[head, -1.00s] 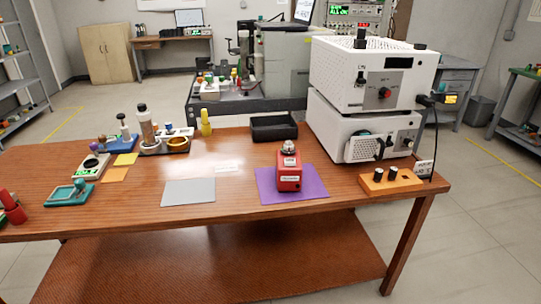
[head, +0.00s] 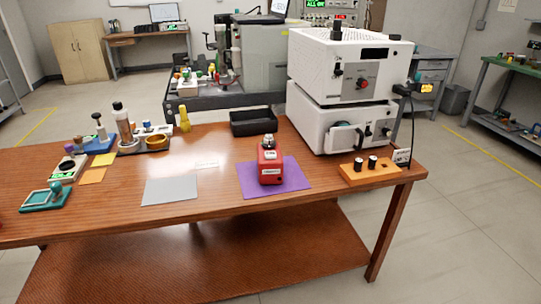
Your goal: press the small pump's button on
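A small red device (head: 270,165) with a metal top and white labels stands upright on a purple mat (head: 300,183) on the wooden table. Two white boxes are stacked at the table's back right. The upper box (head: 315,64) has a red knob (head: 362,83) and a dark display. The lower box (head: 312,126) has a round port, a black handle and a small dial on its front. I cannot tell for sure which of these is the small pump, and no button's state is readable. Neither of my grippers is in view.
An orange block (head: 350,179) with black knobs sits at the wooden table's (head: 120,215) right front. A black tray (head: 257,131), a grey mat (head: 170,190), a yellow bottle (head: 185,121) and a teal device (head: 46,198) are also on it. Bare wood lies between the mats.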

